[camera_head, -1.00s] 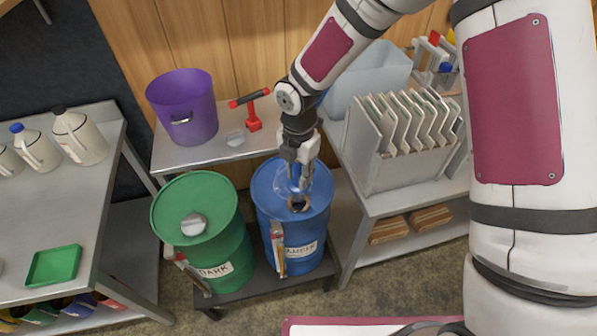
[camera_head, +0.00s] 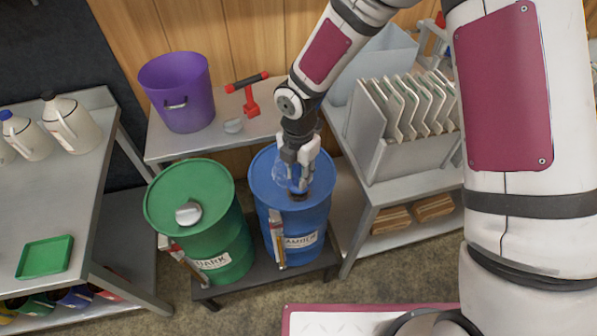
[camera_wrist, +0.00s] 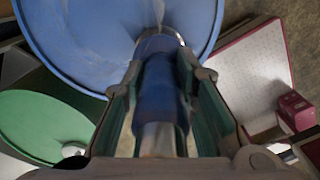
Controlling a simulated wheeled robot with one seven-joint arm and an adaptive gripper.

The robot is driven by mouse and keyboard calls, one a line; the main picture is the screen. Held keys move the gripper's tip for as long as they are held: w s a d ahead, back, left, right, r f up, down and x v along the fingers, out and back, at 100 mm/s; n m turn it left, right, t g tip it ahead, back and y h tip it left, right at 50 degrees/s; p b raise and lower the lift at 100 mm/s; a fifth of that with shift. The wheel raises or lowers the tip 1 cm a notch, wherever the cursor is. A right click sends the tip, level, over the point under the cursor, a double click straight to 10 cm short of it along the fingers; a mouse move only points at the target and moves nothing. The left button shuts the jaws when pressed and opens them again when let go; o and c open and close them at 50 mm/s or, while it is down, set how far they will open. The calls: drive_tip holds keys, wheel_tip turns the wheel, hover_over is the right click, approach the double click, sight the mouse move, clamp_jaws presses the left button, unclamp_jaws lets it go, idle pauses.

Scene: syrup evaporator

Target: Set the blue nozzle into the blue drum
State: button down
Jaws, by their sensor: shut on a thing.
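The blue drum (camera_head: 312,218) stands upright under my gripper (camera_head: 299,178), its label reading AMBER. My gripper points down over the drum's lid and is shut on the blue nozzle (camera_wrist: 160,88), which also shows small in the head view (camera_head: 295,187). In the wrist view the nozzle lies between the two fingers, and its far end meets the round opening near the edge of the drum lid (camera_wrist: 90,40). The fingers and the nozzle cover most of the opening, so I cannot tell how deep the nozzle sits.
A green drum (camera_head: 225,245) labelled DARK stands close on the left, with a silver cap (camera_head: 188,213) on its lid. Behind are a purple bucket (camera_head: 180,95) and a red tool (camera_head: 250,101) on a bench. A grey rack (camera_head: 385,150) of panels stands close on the right.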

drive_tip(key=shift+f+b, duration=0.9)
drive_tip(key=shift+f, duration=0.6)
drive_tip(key=c, duration=0.6)
unclamp_jaws()
drive_tip(key=shift+r, duration=0.15)
drive_tip(key=shift+r+p, duration=2.55)
drive_tip(key=shift+r, duration=1.35)
